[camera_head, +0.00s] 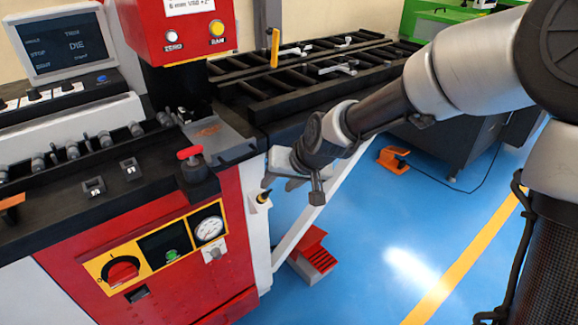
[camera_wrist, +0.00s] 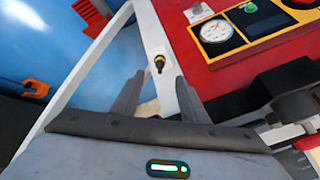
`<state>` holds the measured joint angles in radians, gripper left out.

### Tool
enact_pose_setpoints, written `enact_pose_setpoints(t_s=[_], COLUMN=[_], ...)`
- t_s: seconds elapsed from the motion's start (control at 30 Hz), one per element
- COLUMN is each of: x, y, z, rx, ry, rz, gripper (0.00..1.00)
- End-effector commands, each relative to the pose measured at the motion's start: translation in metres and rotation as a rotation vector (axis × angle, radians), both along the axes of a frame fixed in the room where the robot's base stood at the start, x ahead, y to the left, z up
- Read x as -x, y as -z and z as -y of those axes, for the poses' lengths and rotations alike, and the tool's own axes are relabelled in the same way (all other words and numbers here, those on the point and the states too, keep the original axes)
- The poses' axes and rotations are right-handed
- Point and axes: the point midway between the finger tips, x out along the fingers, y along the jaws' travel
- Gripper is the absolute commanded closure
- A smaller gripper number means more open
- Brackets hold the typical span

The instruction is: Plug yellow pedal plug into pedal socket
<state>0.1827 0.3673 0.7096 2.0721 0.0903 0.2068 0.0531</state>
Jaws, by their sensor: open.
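A small dark plug with a yellow part (camera_head: 264,197) is at a light socket plate on the machine's white side panel, just right of the red front. In the wrist view the plug (camera_wrist: 159,63) sits against the pale plate (camera_wrist: 157,50), beyond my fingertips and roughly between their lines. I cannot tell how deep it sits, and the socket opening is hidden. My gripper (camera_head: 275,183) is beside this panel, a little above and right of the plug. In the wrist view my gripper (camera_wrist: 158,90) is open, with both fingers apart and nothing between them.
A red pedal (camera_head: 314,254) stands on the blue floor beside a white slanted brace (camera_head: 312,212). An orange pedal (camera_head: 393,160) with a black cable lies farther back. The red machine front (camera_head: 165,265) with gauge and knobs is close on the left. Floor to the right is clear.

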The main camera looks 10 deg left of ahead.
Motion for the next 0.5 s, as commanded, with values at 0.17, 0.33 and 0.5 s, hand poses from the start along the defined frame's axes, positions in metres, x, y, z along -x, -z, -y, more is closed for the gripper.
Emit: enact_pose_setpoints(t_s=[0.17,0.33,0.5], x=[0.014,0.022,0.026], y=[-0.036,-0.051,-0.056], z=[0.02,0.028,0.031], rx=[0.002,0.001,0.001], ry=[0.005,0.003,0.0], rz=[0.001,0.0,0.0], gripper=[0.6,0.6,0.6])
